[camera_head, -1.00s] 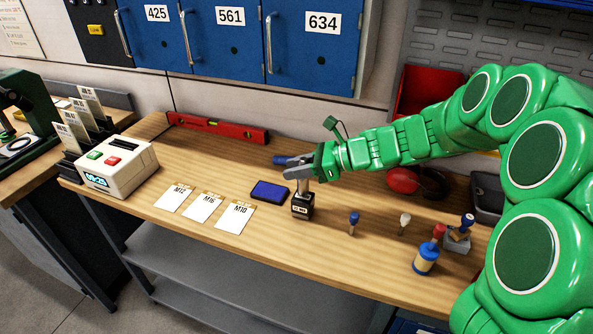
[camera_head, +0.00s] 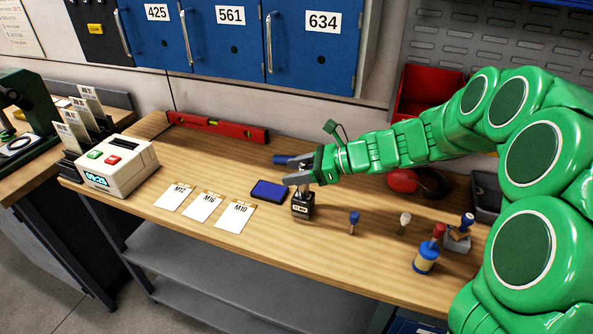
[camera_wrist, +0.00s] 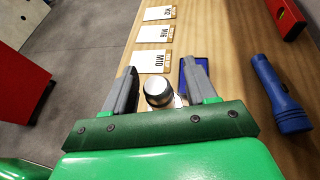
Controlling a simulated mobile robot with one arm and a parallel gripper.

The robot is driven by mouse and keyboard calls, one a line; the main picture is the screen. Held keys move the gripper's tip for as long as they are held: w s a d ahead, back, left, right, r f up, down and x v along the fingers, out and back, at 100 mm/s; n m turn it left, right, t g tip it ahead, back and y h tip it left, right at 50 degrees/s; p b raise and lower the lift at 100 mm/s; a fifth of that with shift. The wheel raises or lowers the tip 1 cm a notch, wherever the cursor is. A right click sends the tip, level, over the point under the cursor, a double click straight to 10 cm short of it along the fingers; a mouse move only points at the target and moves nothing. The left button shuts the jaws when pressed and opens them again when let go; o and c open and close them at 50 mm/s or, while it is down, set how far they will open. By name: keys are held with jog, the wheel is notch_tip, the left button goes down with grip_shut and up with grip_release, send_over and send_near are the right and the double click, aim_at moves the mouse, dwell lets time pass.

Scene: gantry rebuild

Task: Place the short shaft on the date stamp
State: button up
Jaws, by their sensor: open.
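The date stamp (camera_head: 302,209) is a small black block with a white label, upright on the bench in the head view. A silver short shaft (camera_head: 303,189) stands upright over its top and appears to rest on it; the join is too small to be sure. In the wrist view the shaft's round silver top (camera_wrist: 158,91) shows between my fingers. My gripper (camera_head: 296,170) is open around the shaft's upper part, with a finger on either side and gaps visible in the wrist view (camera_wrist: 159,68). The stamp is mostly hidden there.
A blue ink pad (camera_head: 271,190) and several white cards (camera_head: 235,216) lie left of the stamp. A blue flashlight (camera_wrist: 280,95) lies behind the gripper. A red level (camera_head: 218,127) lies at the back.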

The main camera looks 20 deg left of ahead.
jog(key=v, duration=1.2)
jog(key=shift+r, duration=0.1)
jog(key=s+d+n+h, duration=0.3)
jog(key=s+d+n, duration=0.1)
jog(key=s, duration=0.5)
jog(key=s+d+n+h, duration=0.3)
jog(key=s+d+n, duration=0.2)
jog(key=s, duration=0.4)
jog(key=s+d+f+n+h, duration=0.2)
jog(key=s+d+n+h, duration=0.4)
jog(key=s+d, duration=1)
jog(key=shift+d+n+t+h, duration=0.4)
jog(key=shift+d+h, duration=0.2)
jog(key=shift+d, duration=0.15)
